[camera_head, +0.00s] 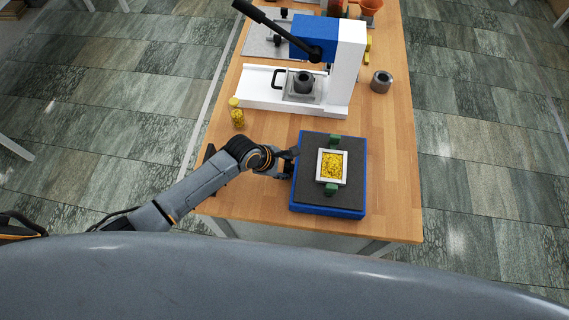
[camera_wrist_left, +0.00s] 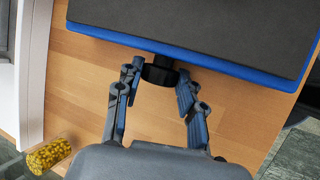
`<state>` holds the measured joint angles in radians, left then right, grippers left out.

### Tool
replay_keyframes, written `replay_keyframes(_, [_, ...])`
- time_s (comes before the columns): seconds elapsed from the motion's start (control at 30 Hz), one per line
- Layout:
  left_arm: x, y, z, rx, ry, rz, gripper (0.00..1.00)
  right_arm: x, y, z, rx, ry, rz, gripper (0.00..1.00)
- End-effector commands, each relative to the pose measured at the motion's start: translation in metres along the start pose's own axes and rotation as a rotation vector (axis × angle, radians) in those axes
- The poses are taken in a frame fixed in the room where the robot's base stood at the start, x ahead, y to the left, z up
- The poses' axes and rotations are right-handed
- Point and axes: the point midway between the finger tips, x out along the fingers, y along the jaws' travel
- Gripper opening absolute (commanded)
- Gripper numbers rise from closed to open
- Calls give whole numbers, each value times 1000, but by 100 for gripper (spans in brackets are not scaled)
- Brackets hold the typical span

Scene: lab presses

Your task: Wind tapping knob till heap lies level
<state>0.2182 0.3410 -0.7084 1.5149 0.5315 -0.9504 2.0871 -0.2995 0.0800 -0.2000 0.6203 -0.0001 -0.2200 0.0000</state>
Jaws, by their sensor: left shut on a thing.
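The tapping machine is a blue base (camera_head: 328,210) with a dark grey top plate (camera_head: 310,195), at the near end of the table. A white square mould (camera_head: 345,178) stands on it between two green clamps (camera_head: 334,141), filled with yellow grains (camera_head: 332,164). I cannot tell how level the heap is. The black knob (camera_wrist_left: 158,71) sticks out of the blue base's side. My left gripper (camera_head: 287,162) is at the base's left side; in the left wrist view it (camera_wrist_left: 157,80) is shut on the knob, one finger on each side. My right gripper is not in view.
A jar of yellow grains (camera_head: 237,113) stands left of the base and shows in the left wrist view (camera_wrist_left: 48,155). A white and blue press (camera_head: 345,65) with a black lever stands behind. A grey metal ring (camera_head: 381,81) is at its right. The wood right of the base is clear.

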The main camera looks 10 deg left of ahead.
Motion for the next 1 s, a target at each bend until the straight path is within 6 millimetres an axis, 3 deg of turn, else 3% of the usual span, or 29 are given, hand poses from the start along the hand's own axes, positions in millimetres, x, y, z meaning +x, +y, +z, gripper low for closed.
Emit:
replay_keyframes(0.1, [-2, 4, 2, -1, -6, 9, 7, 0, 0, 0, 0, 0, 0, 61])
replay_keyframes(0.13, [-2, 4, 2, -1, -6, 9, 43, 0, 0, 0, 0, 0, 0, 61])
replay_keyframes(0.23, [-1, 4, 2, -1, -5, 7, 61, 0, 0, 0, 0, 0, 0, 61])
replay_keyframes(0.67, [-7, 1, 0, -2, -2, 1, 61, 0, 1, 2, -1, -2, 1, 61])
replay_keyframes(1.0, [-65, 1, 0, 0, -3, 3, 61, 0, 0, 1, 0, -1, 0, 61])
